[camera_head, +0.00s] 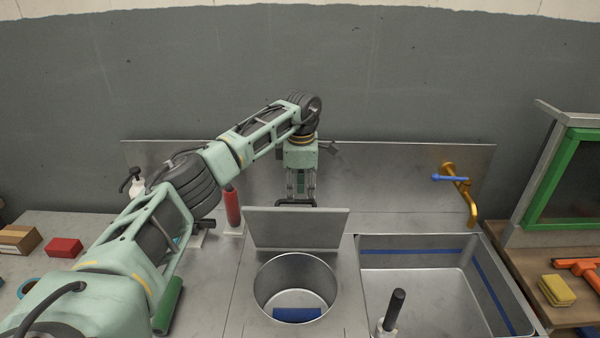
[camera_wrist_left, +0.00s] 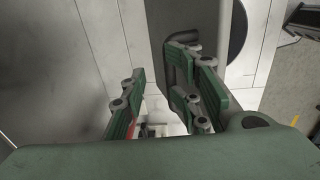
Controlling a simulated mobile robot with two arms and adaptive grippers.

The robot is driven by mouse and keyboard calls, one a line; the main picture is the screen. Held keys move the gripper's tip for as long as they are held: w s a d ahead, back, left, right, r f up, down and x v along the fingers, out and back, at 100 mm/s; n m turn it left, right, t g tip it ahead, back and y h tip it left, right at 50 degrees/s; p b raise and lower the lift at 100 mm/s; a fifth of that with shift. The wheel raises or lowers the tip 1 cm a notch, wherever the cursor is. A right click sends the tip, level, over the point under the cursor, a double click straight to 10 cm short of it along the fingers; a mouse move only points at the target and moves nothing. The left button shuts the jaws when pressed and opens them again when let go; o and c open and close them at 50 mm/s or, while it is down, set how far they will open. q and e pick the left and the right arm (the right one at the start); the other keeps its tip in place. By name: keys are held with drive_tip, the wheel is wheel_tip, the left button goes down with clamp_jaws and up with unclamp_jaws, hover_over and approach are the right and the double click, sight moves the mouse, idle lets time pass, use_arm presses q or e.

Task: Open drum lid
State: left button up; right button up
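The drum (camera_head: 270,277) is a round metal opening sunk in the steel counter, with a blue patch inside at the bottom. Its square grey lid (camera_head: 297,230) stands raised, nearly upright, behind the opening. My left gripper (camera_head: 297,193) points down just behind the lid's top edge; its fingertips are partly hidden there. In the left wrist view the left gripper (camera_wrist_left: 158,82) has its green-padded fingers spread apart. A dark grey handle-like piece (camera_wrist_left: 172,62) lies close to the right-hand finger; I cannot tell whether they touch. My right gripper is not in view.
A steel sink basin (camera_head: 420,290) is right of the drum, with a yellow tap (camera_head: 472,208) behind it. A black-topped cylinder (camera_head: 395,310) stands at the front. A red cylinder (camera_head: 232,206) stands left of the lid. A backsplash (camera_head: 400,175) runs behind.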

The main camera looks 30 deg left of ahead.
use_arm(q)
drive_tip(key=w+a+r+p, duration=0.2)
drive_tip(key=shift+w+r, duration=0.3)
drive_tip(key=shift+w, duration=0.05)
idle(0.4)
drive_tip(key=shift+p, duration=0.35)
wheel_tip(320, 180, up, 12)
drive_tip(key=shift+s+d, duration=0.2)
drive_tip(key=shift+s, duration=0.1)
